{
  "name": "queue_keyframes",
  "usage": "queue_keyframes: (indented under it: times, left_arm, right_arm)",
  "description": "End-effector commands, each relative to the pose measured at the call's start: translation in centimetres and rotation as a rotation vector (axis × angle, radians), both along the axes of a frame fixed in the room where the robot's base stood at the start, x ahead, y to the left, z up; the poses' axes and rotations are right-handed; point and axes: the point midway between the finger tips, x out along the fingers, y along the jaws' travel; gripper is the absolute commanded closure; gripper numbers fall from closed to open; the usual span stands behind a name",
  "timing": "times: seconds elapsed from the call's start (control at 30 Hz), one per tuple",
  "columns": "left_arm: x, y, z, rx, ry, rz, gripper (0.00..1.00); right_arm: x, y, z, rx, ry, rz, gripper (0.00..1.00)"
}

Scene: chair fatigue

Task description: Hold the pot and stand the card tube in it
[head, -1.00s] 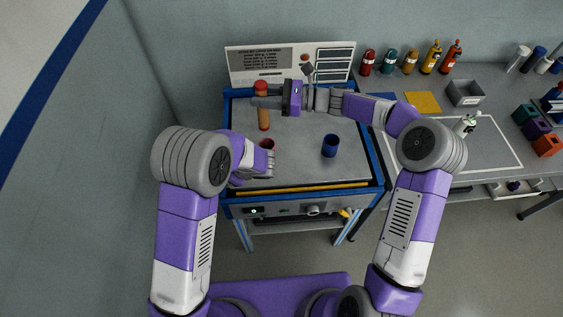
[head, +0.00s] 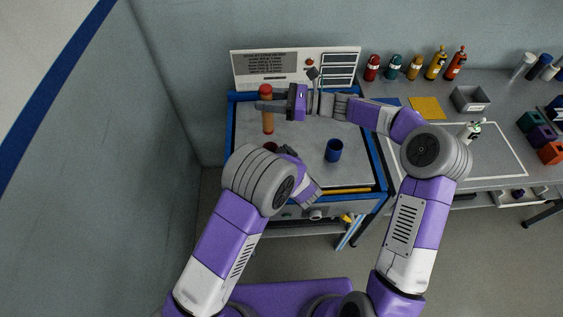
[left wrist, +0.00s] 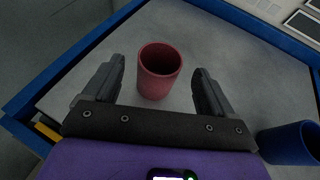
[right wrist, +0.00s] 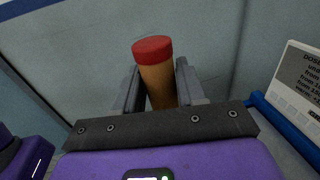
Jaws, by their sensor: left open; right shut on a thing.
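The card tube (head: 268,122), orange-brown with a red cap, is upright in my right gripper (head: 261,105) over the table's back left. In the right wrist view the tube (right wrist: 158,78) is between the closed fingers, cap above them; its lower end is hidden there. The dark red pot (left wrist: 159,72) stands upright on the table. My left gripper (left wrist: 160,68) is open, with the pot ahead between its fingers and a visible gap on both sides.
A blue pot (head: 334,151) stands right of the red pot, near the left gripper's right side in the left wrist view (left wrist: 291,143). The grey table (head: 345,178) has a blue rim. A white panel (head: 295,66) stands behind it. Bottles and bins fill the right bench.

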Motion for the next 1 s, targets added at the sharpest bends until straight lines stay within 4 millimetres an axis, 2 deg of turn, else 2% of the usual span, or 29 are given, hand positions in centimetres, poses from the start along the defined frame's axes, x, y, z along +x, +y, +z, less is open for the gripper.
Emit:
queue_keyframes:
  times: [0.1,0.3,0.67,1.0]
  left_arm:
    - [1.7,0.8,-0.8,0.0,0.0,0.003,0.15]
    - [3.4,1.5,-1.6,0.0,0.001,0.001,0.15]
    - [3.8,1.6,-1.7,0.0,0.001,0.001,0.15]
    - [3.8,1.6,-1.7,-0.001,0.001,0.001,0.65]
  right_arm:
    - [0.0,0.0,0.0,0.0,0.0,0.0,0.91]
    - [0.0,0.0,0.0,0.0,0.0,0.0,0.91]
    - [0.0,0.0,0.0,0.0,0.0,0.0,0.91]
    - [0.0,0.0,0.0,0.0,0.0,0.0,0.91]
